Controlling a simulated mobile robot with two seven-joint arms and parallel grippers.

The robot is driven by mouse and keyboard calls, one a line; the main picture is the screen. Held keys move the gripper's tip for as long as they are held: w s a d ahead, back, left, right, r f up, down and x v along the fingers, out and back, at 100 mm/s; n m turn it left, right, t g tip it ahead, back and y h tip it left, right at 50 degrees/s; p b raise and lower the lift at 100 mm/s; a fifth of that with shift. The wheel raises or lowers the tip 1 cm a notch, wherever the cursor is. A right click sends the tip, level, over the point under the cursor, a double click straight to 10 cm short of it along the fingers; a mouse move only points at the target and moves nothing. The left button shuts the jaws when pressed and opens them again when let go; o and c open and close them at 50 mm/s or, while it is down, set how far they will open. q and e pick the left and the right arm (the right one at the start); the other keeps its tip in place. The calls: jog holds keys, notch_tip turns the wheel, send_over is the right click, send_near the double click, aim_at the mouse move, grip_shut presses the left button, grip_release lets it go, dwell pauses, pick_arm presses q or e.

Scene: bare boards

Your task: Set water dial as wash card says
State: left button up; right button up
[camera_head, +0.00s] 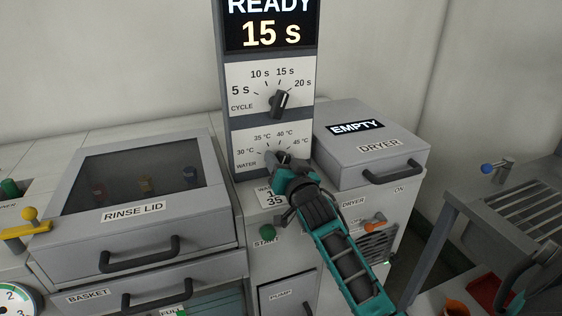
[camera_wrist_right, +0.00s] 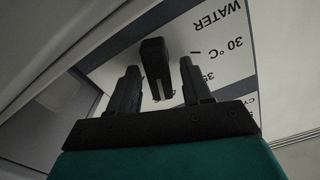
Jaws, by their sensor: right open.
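The water dial (camera_head: 283,157) is a dark knob on a white plate marked 30, 35, 40 and 45 °C. My right gripper (camera_head: 281,162) is at this dial and covers part of it. In the right wrist view the knob (camera_wrist_right: 155,62) shows between the two open fingers (camera_wrist_right: 158,75), with gaps on both sides. Its white line points down in that view; which mark it meets I cannot tell. The wash card (camera_head: 271,198) sits below the dial plate, partly covered by my gripper; a "35" shows on it. My left gripper is not in view.
Above is the cycle dial (camera_head: 280,103), under a display (camera_head: 270,30) reading READY 15 s. The dryer (camera_head: 372,145) stands close on the right, the rinse lid (camera_head: 140,180) on the left. A green START button (camera_head: 267,231) is below.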

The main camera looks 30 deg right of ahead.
jog(key=shift+w, duration=0.2)
grip_shut()
dwell(0.4)
jog(key=shift+n, duration=0.3)
jog(key=shift+a+r+n+p, duration=0.1)
jog(key=shift+a+n+p, duration=0.05)
jog(key=shift+n+p, duration=0.9)
jog(key=n, duration=0.2)
jog(key=shift+a+n, duration=0.15)
jog(key=shift+n, duration=0.2)
jog(key=shift+a+n+p, duration=0.15)
jog(key=shift+n+p, duration=0.4)
jog(key=shift+n, duration=0.65)
jog(key=shift+f, duration=0.2)
